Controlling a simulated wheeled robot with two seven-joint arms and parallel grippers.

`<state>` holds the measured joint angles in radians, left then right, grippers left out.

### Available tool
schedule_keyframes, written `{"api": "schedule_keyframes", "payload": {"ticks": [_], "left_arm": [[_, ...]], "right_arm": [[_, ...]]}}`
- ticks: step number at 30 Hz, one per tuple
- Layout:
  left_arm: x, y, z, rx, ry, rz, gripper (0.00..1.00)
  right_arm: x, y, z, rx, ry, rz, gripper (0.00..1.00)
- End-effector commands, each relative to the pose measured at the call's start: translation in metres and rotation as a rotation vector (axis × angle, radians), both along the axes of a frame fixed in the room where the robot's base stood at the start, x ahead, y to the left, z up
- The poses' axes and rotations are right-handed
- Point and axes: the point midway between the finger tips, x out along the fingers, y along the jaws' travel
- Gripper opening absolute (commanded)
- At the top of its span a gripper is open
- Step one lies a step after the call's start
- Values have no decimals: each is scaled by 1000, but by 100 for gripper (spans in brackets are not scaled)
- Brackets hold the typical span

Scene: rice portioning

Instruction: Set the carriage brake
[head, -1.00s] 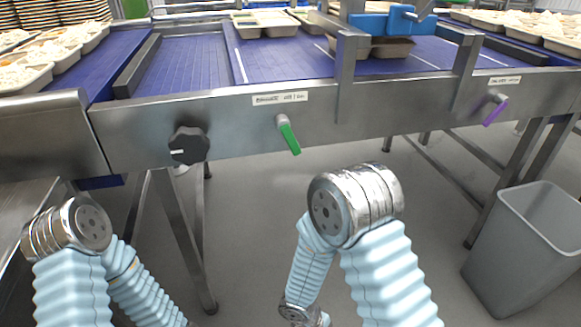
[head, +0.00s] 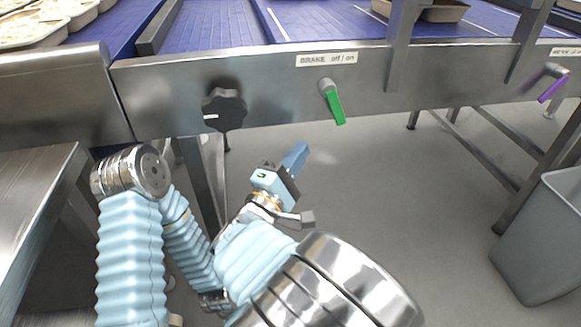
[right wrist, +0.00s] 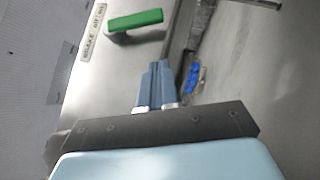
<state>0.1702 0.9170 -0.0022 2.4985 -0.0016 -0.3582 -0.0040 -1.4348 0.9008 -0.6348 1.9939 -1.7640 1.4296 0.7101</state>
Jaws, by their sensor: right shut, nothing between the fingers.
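The brake lever is a green handle (head: 334,104) on the conveyor's steel side panel, under a label reading "BRAKE off/on" (head: 326,59). It hangs down and slants slightly right. In the right wrist view the green handle (right wrist: 136,20) lies beyond the fingertips, left of them, with the label (right wrist: 93,33) beside it. My right gripper (head: 298,152) is shut and empty, below and left of the handle and apart from it. In the right wrist view its blue fingers (right wrist: 155,68) are together. My left gripper is out of view; only my left arm shows.
A black knob (head: 224,109) is on the panel left of the lever, and a purple lever (head: 552,86) is at the far right. A grey bin (head: 543,235) stands on the floor at right. Food trays (head: 35,30) sit on the blue belt. Steel legs stand below.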

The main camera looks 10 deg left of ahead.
Motion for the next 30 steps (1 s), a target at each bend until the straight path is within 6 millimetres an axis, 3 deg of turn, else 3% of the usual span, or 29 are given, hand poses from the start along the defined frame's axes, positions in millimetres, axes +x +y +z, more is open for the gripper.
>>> {"api": "schedule_keyframes", "payload": {"ticks": [6, 13, 26, 30], "left_arm": [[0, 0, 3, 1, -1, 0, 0], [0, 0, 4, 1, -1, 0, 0], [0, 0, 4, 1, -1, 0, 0], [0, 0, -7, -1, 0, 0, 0]], "right_arm": [[37, -21, 13, 0, 0, -3, 0], [44, -46, 23, -1, 2, -1, 0], [45, -51, 25, -1, 3, 0, 0], [48, -60, 19, -85, -24, -4, 0]]}}
